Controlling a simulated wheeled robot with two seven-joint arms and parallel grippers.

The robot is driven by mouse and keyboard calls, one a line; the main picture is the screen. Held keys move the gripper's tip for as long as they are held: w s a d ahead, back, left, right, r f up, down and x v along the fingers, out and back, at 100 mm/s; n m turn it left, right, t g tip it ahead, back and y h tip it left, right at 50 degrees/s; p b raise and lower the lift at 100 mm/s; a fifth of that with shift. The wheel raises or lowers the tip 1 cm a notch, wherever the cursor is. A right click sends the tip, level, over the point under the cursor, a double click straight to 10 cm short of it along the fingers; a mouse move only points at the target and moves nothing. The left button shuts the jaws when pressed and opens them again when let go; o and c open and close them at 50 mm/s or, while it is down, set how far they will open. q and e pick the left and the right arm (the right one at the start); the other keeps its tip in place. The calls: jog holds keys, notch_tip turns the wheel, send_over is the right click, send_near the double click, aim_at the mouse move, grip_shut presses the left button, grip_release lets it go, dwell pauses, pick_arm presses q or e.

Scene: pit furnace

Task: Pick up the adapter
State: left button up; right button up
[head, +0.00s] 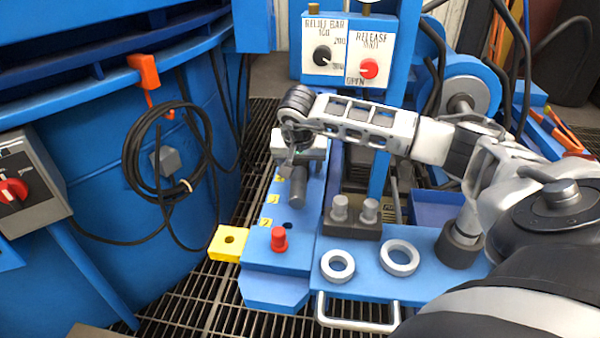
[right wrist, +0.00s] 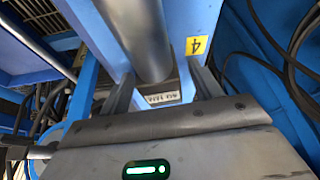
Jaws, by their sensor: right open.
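A dark grey cylindrical piece (head: 297,188), which may be the adapter, is at the blue numbered rail (head: 264,222) in the head view. In the right wrist view a smooth grey cylinder (right wrist: 143,38) comes down from the top edge, nearer the left finger. My right gripper (head: 288,160) is over the rail beside the grey piece. In the right wrist view my right gripper (right wrist: 165,85) has its two fingers apart, with a small lettered label visible beyond them. I cannot tell whether either finger touches the cylinder. My left gripper is not in view.
A red plug (head: 279,240) stands on the rail near a yellow tab (head: 229,243). Two grey rings (head: 337,266) (head: 399,258) and a dark block with two fittings (head: 352,226) are to the right. A cable coil (head: 140,160) hangs at left. Control knobs (head: 368,68) are behind.

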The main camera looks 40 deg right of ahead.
jog(key=c, duration=1.4)
jog(key=shift+w+r, duration=0.1)
jog(key=shift+r, duration=0.1)
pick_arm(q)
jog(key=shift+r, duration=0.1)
pick_arm(e)
jog(key=shift+r, duration=0.1)
jog(key=shift+r+p, duration=0.45)
jog(key=shift+r, duration=0.15)
notch_tip(320, 180, up, 2)
jog(key=shift+d+r+p, duration=0.15)
jog(key=shift+r+p, duration=0.1)
jog(key=shift+p, duration=0.35)
pick_arm(q)
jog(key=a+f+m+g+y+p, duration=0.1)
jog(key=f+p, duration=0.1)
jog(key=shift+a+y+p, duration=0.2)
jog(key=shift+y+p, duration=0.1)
jog(key=shift+p, duration=0.1)
pick_arm(e)
jog(key=s+d+r, duration=0.3)
jog(key=s+r, duration=0.6)
jog(key=s, duration=0.4)
jog(key=shift+s, duration=0.35)
